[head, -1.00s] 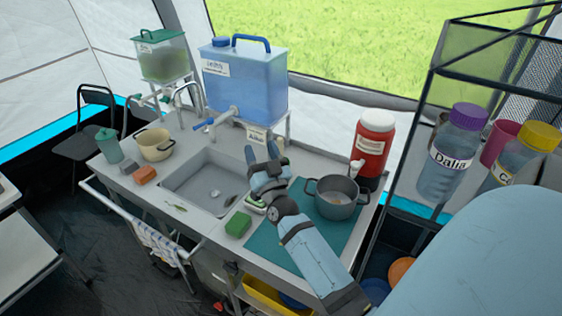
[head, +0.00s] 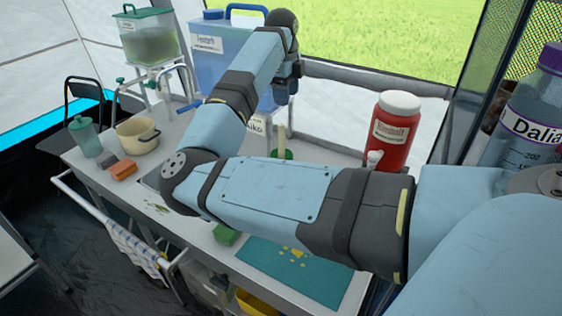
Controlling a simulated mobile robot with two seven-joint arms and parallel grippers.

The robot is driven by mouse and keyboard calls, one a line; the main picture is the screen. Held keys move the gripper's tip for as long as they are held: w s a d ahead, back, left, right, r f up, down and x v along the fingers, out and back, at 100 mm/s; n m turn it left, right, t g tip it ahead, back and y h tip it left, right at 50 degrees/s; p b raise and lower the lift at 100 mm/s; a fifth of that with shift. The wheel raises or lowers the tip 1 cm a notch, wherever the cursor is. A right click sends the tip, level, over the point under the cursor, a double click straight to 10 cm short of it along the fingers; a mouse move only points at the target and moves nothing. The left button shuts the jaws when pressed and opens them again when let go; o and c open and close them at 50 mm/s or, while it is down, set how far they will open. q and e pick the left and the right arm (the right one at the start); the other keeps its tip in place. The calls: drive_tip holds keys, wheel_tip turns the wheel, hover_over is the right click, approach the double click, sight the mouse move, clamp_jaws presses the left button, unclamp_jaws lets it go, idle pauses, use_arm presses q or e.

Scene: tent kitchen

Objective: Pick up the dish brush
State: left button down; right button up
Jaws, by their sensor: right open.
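A pale upright handle with a green base (head: 282,153), which looks like the dish brush, stands on the counter behind my right forearm. Its lower part is partly hidden by my arm, so I cannot tell how it is held up. My right gripper (head: 289,88) hangs from the raised wrist in front of the blue water container, above and apart from the handle. It is open, with nothing seen between its fingers. My left gripper is out of view.
My right arm hides most of the sink and the counter's middle. A blue water container (head: 208,68), red jug (head: 390,138), cream pot (head: 137,136), orange sponge (head: 123,170) and green sponge (head: 226,234) stand around. The teal mat (head: 318,277) is partly bare.

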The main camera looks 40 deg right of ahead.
sight(281, 133)
drive_tip(key=shift+w+a+f+y, duration=0.25)
drive_tip(key=shift+w+a+y, duration=0.15)
drive_tip(key=shift+a+y, duration=0.15)
wheel_tip(281, 133, down, 7)
drive_tip(key=shift+f, duration=0.2)
drive_tip(key=f, duration=0.5)
drive_tip(key=shift+w+d+f, duration=0.15)
drive_tip(key=shift+w+d, duration=0.1)
drive_tip(key=shift+d, duration=0.1)
clamp_jaws()
